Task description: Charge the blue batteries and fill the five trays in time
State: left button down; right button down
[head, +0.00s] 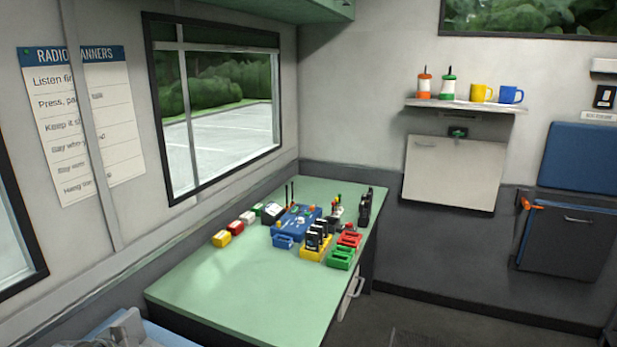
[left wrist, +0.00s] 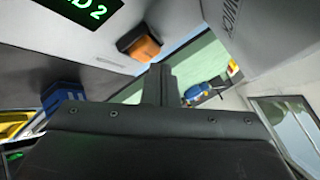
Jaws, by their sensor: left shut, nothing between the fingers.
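On the green worktop (head: 220,285) in the head view, a large blue unit (head: 296,222) stands near the far end. In front of it are a small blue tray (head: 283,241), a yellow tray (head: 306,252) with black handsets upright in it, a red tray (head: 350,239) and a green tray (head: 341,260). Yellow (head: 221,239), red (head: 235,228), white and green blocks stand in a row along the wall side. I cannot pick out the blue batteries. My left gripper (left wrist: 165,82) is shut and empty in the left wrist view. My right gripper is not in view.
More black handsets (head: 365,205) stand at the worktop's right edge. The worktop's near half is clear. A wall shelf (head: 465,105) holds two bottles and two mugs. The left wrist view shows an orange-topped object (left wrist: 142,47) and a blue object (left wrist: 60,98) close by.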

pick_arm(q)
jog(key=shift+f, duration=0.45)
jog(key=shift+f+b, duration=0.2)
jog(key=shift+b, duration=0.2)
jog(key=shift+r, duration=0.1)
jog(key=shift+r+p, duration=0.6)
notch_tip(320, 180, up, 6)
jog(key=p, duration=0.5)
dwell(0.7)
